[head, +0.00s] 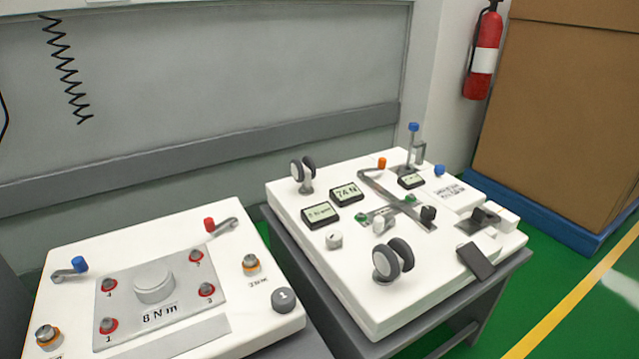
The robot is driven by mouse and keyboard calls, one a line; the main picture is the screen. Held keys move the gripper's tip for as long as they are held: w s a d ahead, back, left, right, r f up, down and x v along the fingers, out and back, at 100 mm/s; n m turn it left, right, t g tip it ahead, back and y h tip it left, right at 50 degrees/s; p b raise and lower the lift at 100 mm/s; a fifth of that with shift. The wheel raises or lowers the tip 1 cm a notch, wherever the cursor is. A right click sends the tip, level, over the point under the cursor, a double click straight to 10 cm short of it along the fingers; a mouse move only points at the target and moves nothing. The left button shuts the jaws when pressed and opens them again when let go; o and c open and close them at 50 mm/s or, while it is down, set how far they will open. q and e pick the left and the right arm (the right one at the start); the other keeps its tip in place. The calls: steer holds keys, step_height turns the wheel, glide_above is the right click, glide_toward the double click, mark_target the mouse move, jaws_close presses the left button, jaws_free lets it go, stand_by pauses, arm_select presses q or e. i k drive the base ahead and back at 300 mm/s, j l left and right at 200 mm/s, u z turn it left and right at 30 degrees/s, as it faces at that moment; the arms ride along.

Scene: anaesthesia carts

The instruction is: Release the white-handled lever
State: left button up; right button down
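No handle is clearly marked as the white-handled lever. Neither of my grippers is in view, and nothing touches these parts.
Two grey twin-wheel casters (393,259) (303,169), small displays (346,194) and a tall blue-topped lever (413,127) crowd the right cart. The left cart (70,239) carries blue and red-handled levers and a round dial (154,283). A narrow gap separates the carts; green floor is free at right.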

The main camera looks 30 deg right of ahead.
mark_target(379, 224)
steer(key=z, duration=1.2)
